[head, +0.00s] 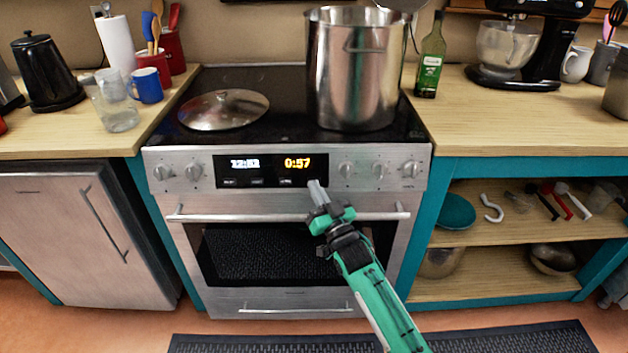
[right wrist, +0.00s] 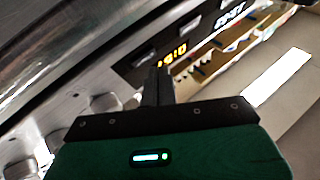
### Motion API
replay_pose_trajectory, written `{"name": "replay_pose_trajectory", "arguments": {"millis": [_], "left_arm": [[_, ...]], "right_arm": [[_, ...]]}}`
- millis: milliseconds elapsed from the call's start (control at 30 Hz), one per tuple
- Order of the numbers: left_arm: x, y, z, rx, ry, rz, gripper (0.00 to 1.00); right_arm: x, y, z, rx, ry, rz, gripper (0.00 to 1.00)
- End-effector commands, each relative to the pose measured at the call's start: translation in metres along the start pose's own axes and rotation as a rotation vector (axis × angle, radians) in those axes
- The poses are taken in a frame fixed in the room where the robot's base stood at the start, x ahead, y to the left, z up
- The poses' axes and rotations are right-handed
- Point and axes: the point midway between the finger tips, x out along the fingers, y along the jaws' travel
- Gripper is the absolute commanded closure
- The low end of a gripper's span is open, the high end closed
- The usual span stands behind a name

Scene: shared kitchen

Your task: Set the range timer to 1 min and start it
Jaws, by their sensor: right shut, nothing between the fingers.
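The range (head: 300,195) is stainless steel with a black control panel on its front. The timer display (head: 297,162) on that panel reads 0:57 in orange digits, and the clock display (head: 245,163) beside it shows white digits. My right gripper (head: 316,184) is shut and empty, its tips just below and right of the timer display. In the right wrist view the fingers (right wrist: 158,72) point at the panel close to the orange digits (right wrist: 172,55). I cannot tell whether the tips touch a button. My left gripper is in neither view.
A green bottle (head: 430,60) stands on the right counter.

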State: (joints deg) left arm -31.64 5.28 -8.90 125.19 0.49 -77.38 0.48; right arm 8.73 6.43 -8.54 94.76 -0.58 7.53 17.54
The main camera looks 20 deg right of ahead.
Motion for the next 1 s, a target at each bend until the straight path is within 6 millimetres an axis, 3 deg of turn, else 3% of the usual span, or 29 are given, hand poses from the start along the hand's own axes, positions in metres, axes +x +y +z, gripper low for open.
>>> {"name": "replay_pose_trajectory", "arguments": {"millis": [167,633,1000], "left_arm": [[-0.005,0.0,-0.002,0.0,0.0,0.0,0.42],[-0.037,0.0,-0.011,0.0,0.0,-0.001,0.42],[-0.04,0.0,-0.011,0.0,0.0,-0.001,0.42]], "right_arm": [[-0.003,-0.003,-0.003,0.001,-0.001,0.0,1.0],[-0.034,-0.026,-0.028,0.001,-0.002,0.0,1.0],[-0.042,-0.03,-0.03,0.0,0.0,0.0,1.0]]}}
